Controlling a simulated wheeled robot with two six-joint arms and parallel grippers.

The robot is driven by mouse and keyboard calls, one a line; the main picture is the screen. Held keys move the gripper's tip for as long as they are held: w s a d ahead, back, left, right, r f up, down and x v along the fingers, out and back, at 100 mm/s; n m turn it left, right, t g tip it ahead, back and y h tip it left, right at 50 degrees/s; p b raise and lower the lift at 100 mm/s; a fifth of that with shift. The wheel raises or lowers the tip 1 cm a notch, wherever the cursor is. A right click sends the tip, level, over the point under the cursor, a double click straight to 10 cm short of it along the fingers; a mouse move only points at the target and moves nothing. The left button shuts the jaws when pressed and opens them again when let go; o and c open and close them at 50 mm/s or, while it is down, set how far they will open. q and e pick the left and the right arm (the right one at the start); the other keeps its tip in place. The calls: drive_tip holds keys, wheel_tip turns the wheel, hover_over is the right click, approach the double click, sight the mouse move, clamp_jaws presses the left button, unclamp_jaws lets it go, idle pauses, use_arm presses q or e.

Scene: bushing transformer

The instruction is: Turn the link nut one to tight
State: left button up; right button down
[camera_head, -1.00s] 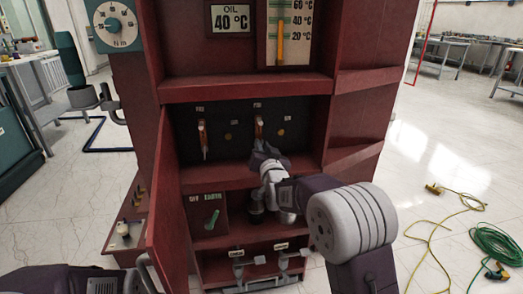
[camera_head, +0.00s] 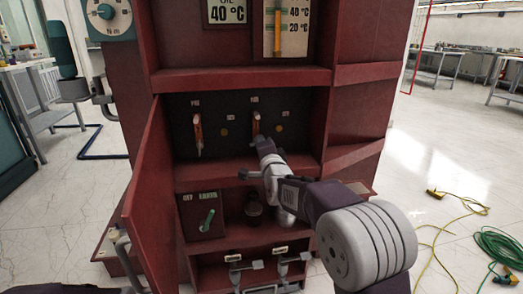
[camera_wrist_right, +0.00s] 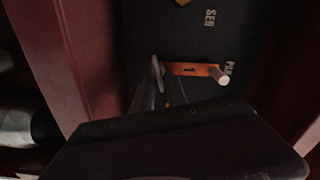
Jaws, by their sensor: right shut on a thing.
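Two copper links hang on the dark panel inside the red cabinet, a left link (camera_head: 198,134) and a right link (camera_head: 255,124). My right gripper (camera_head: 262,146) is at the lower end of the right link. In the right wrist view the copper link (camera_wrist_right: 192,69) has a pale pin (camera_wrist_right: 218,76) at one end. The narrow fingers of the right gripper (camera_wrist_right: 165,88) are shut at its other end, on a small metal nut (camera_wrist_right: 156,66) that they mostly hide. I cannot see the nut's seating. My left gripper is out of view.
The red cabinet door (camera_head: 150,205) stands open on the left. A shelf edge (camera_head: 225,175) runs below the links. Below it are a green switch handle (camera_head: 207,219), a dark knob (camera_head: 253,211) and two lower levers (camera_head: 235,268). A torque dial (camera_head: 108,12) is at upper left.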

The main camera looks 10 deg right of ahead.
drive_tip(key=shift+f+m+b, duration=0.25)
drive_tip(key=shift+m+b, duration=0.75)
drive_tip(key=shift+m, duration=0.5)
drive_tip(key=c, duration=1.6)
unclamp_jaws()
drive_tip(key=shift+s+r, duration=0.15)
drive_tip(key=shift+s, duration=0.4)
drive_tip(key=s+p, duration=0.2)
drive_tip(key=s, duration=0.6)
